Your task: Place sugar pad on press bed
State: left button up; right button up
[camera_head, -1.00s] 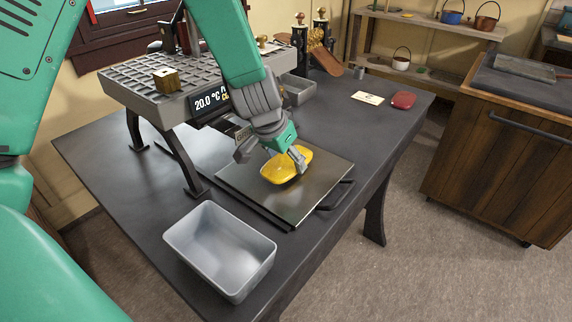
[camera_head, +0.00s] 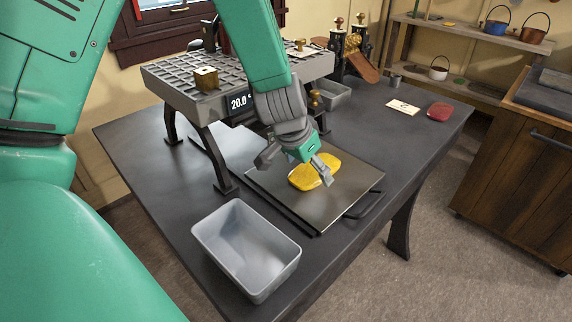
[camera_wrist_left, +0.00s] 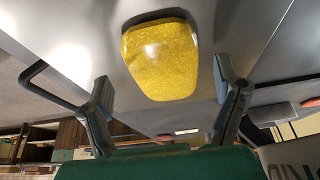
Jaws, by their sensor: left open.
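The yellow sugar pad (camera_head: 314,171) lies on the flat metal press bed (camera_head: 333,204). The pad also shows in the left wrist view (camera_wrist_left: 160,58), lying on the grey plate (camera_wrist_left: 60,45). The gripper hides part of the bed. My right gripper is not in view.
A grey bin (camera_head: 246,250) stands at the table's front. A card (camera_head: 403,106) and a red pad (camera_head: 439,112) lie at the right. A handle (camera_head: 364,204) juts from the bed.

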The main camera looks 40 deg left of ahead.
aim_at(280, 198)
pick_arm(q)
jog(key=s, duration=0.5)
jog(key=s+a, duration=0.1)
jog(key=s, duration=0.2)
jog(key=shift+s, duration=0.95)
